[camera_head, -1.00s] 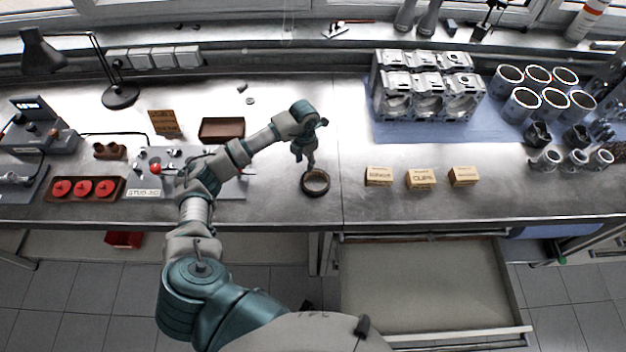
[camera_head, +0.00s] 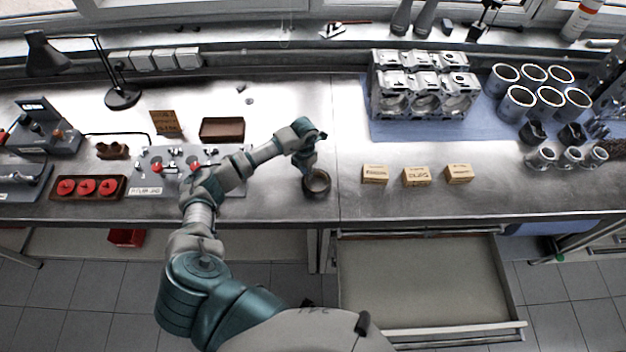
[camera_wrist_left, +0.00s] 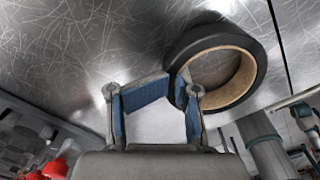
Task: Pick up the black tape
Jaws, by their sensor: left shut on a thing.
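The black tape (camera_head: 317,194) is a ring with a tan inner core at the front of the steel bench, left of the bench seam. In the left wrist view the tape (camera_wrist_left: 212,36) shows at upper right, appearing tilted. My left gripper (camera_head: 308,168) is at the left rim of the tape, pointing down. In the left wrist view its blue-padded fingers (camera_wrist_left: 172,87) meet the tape's near edge, shut on its wall. The exact contact is partly hidden by the fingers. I cannot tell whether the tape touches the bench. My right gripper is not in view.
Three small cardboard boxes (camera_head: 417,176) stand right of the tape. A brown tray (camera_head: 222,129) and a grey fixture (camera_head: 150,160) with red knobs lie left. Engine blocks (camera_head: 424,95) stand at back right. An open drawer (camera_head: 425,280) juts out below the bench front.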

